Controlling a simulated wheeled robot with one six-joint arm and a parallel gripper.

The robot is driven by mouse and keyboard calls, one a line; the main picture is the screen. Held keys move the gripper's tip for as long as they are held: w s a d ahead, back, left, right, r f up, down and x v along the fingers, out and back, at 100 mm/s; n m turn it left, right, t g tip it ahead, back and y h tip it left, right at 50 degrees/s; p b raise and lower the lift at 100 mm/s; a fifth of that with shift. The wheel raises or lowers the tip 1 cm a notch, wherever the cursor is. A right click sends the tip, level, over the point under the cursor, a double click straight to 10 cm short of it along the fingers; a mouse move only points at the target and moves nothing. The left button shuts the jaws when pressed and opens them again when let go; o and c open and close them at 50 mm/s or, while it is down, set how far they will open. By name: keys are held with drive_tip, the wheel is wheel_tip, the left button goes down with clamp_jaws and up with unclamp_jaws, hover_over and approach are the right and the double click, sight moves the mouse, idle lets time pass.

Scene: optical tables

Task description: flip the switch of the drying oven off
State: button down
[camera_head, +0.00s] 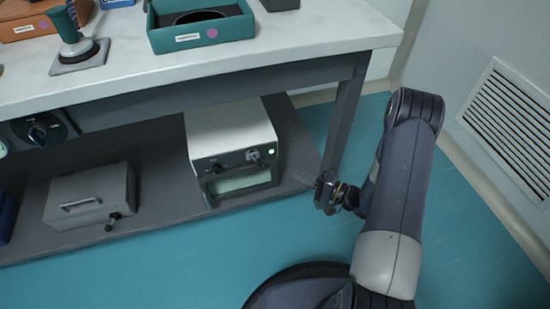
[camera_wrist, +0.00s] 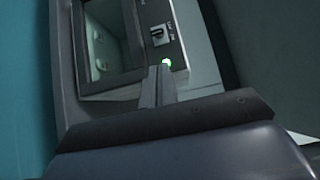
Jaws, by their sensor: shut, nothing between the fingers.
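The drying oven (camera_head: 231,126) is a white box with a dark front on the low shelf under the table. Its window and grey front panel also fill much of the wrist view (camera_wrist: 112,40). The switch (camera_head: 252,156) sits on the panel above the window, beside a lit green lamp (camera_head: 271,151). In the wrist view the switch (camera_wrist: 157,36) is a small dark lever on a light plate, and the lamp (camera_wrist: 166,62) glows. My gripper (camera_head: 319,184) is right of the oven, apart from it. Its shut, empty fingers (camera_wrist: 160,72) point toward the panel near the lamp. I cannot tell the lever's position.
A grey case (camera_head: 90,195) with a handle stands left of the oven on the shelf (camera_head: 150,190). The table leg (camera_head: 344,112) rises behind my gripper. The tabletop (camera_head: 290,45) overhangs the oven. Teal floor (camera_head: 200,265) in front is clear.

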sight(260, 163)
drive_tip(key=shift+a, duration=0.1)
drive_tip(key=b+x, duration=0.3)
drive_tip(key=x, duration=0.7)
